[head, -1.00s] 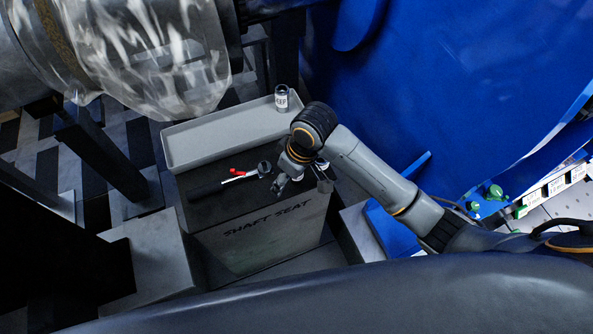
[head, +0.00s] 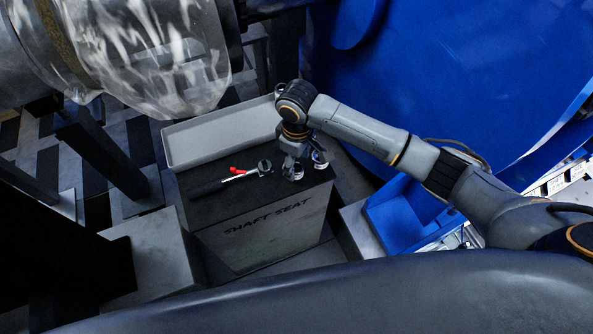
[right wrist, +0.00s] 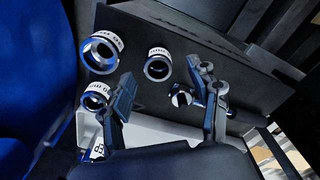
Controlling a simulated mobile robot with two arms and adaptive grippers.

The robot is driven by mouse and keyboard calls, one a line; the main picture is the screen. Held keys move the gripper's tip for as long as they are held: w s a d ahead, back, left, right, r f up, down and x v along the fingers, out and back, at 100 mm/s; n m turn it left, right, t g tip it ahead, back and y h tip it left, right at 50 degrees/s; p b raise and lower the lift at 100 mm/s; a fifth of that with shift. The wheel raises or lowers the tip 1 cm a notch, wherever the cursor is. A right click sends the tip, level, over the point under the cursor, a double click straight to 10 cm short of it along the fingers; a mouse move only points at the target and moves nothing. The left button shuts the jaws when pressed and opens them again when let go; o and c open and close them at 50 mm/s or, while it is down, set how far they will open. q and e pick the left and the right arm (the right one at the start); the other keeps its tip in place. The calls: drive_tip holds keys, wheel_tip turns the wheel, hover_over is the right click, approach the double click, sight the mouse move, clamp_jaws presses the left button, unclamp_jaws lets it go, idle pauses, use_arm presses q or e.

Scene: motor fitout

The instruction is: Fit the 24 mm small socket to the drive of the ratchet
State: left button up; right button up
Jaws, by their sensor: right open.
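The ratchet (head: 235,178) lies on the dark top of the SHAFT SEAT block, black handle to the left and round head to the right. My right gripper (head: 305,171) is open and empty at the block's right end, right of the ratchet's head. White-banded sockets show by its fingertips, partly hidden. In the right wrist view, a larger socket (right wrist: 103,52), a middle socket (right wrist: 158,65) and a lower-left socket (right wrist: 96,97) show; their sizes are unreadable. A round metal part between the fingers (right wrist: 168,98) looks like the ratchet's head. My left gripper is out of view.
A shallow grey tray (head: 212,137) runs along the block's back. The REF-marked piece (right wrist: 97,151) shows beside the left finger in the right wrist view. A blue bin (head: 400,215) stands right of the block. A large blue housing (head: 460,80) fills the upper right.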

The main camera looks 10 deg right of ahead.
sight(297, 167)
drive_tip(key=shift+w+f, duration=0.15)
drive_tip(key=shift+f, duration=1.2)
drive_tip(key=shift+w+f, duration=0.1)
drive_tip(key=shift+f, duration=1.25)
clamp_jaws()
drive_tip(key=shift+r, duration=0.15)
